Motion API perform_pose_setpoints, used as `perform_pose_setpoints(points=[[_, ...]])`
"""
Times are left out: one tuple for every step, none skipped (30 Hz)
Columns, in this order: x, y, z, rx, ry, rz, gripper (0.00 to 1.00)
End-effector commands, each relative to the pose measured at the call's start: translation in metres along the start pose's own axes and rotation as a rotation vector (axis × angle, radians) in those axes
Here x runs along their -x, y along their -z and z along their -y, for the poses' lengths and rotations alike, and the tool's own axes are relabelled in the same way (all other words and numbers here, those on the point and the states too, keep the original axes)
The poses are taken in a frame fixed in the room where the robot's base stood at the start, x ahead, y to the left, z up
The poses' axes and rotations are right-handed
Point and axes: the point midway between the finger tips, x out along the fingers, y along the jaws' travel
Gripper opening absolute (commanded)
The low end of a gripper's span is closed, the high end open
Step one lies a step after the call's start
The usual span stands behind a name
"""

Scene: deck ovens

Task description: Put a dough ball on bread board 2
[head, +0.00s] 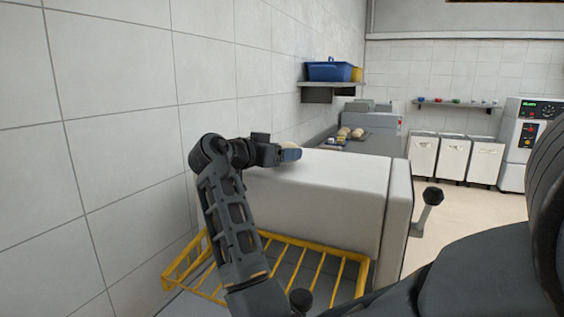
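My gripper (289,154) is at the left of centre in the head view, over or in front of the top of a large white box-shaped machine (325,194). Its tip looks small and blue-grey with a pale edge; I cannot tell whether its fingers are open or shut, or whether anything is between them. Small pale rounded things (350,132), perhaps dough balls or loaves, sit on the dark counter (362,145) farther back. I cannot make out bread board 2 or any board number.
A yellow wire rack (325,268) is below the white machine, which has a black-knobbed lever (432,196) at its right. A wall shelf (322,85) holds a blue crate (329,71). White bins (455,158) stand at the back. Pale floor shows at right.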

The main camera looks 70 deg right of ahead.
Motion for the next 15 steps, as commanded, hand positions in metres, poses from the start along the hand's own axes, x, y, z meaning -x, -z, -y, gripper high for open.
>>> perform_pose_setpoints(points=[[-0.0016,-0.0104,-0.0002,0.001,0.0,0.0,0.38],[-0.0019,-0.012,-0.0002,0.001,0.0,0.0,0.38],[-0.002,-0.0127,-0.0002,0.0,0.0,-0.001,0.38],[-0.0019,-0.0124,-0.0002,0.0,0.0,-0.001,0.38],[-0.0018,-0.0117,-0.0002,-0.001,0.0,-0.001,0.38],[-0.0017,-0.0111,-0.0001,-0.001,0.001,0.0,0.38],[-0.0017,-0.0111,-0.0002,-0.001,0.0,0.0,0.38],[-0.0017,-0.0111,-0.0002,-0.001,0.001,0.0,0.38],[-0.0017,-0.0111,-0.0002,-0.001,0.001,0.0,0.38],[-0.0017,-0.0115,-0.0002,0.0,0.001,0.0,0.38],[-0.0019,-0.0123,-0.0002,0.0,0.001,0.0,0.38],[-0.0021,-0.0139,-0.0002,0.0,0.001,0.0,0.38],[-0.0022,-0.0151,-0.0002,0.0,0.001,0.0,0.38],[-0.0024,-0.0159,-0.0002,0.0,0.001,0.0,0.38],[-0.0023,-0.0158,-0.0002,0.0,0.001,0.0,0.68]])
